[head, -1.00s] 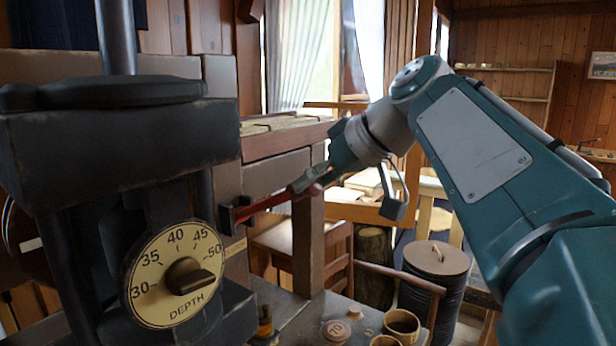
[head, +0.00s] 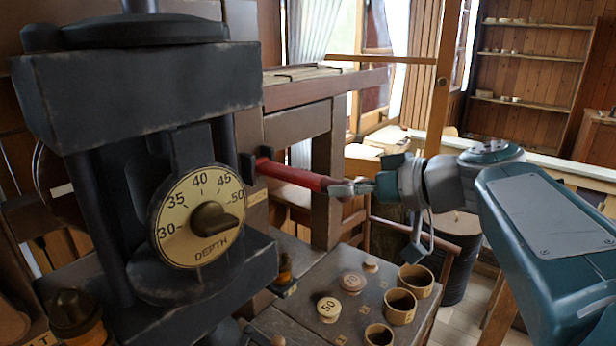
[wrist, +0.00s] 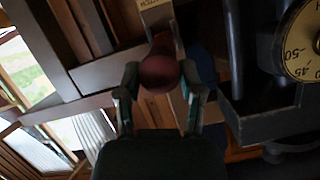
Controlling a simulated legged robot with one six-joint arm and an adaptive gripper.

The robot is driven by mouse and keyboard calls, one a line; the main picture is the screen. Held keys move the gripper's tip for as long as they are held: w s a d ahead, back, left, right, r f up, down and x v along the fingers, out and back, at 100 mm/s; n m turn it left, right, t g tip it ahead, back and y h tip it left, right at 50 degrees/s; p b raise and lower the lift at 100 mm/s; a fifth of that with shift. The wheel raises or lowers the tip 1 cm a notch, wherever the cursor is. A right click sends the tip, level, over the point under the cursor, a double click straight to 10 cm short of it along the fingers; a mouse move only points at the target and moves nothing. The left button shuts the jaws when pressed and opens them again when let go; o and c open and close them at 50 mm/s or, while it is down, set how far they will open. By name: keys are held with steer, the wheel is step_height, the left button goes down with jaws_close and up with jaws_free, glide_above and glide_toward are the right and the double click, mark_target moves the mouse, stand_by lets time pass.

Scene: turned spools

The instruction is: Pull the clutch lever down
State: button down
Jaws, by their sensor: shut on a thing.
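The clutch lever (head: 292,175) is a red bar on a dark bracket at the side of the wooden frame. In the head view it slopes slightly down to the right. My gripper (head: 352,187) is shut on its outer end. In the wrist view the lever's dark red round end (wrist: 159,72) sits between the two fingers of my gripper (wrist: 160,85). The fingers hide part of the lever's tip in the head view.
A dark press with a round DEPTH dial (head: 198,216) stands left of the lever. Below are several wooden cups (head: 401,305) and round tokens, one marked 50 (head: 329,309), on a grey bench top (head: 300,325). A dark barrel (head: 462,262) stands behind my arm.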

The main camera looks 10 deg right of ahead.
steer(key=shift+f, duration=0.45)
steer(key=shift+c, duration=1.1)
jaws_free()
steer(key=shift+r, duration=0.1)
steer(key=v, duration=1.2)
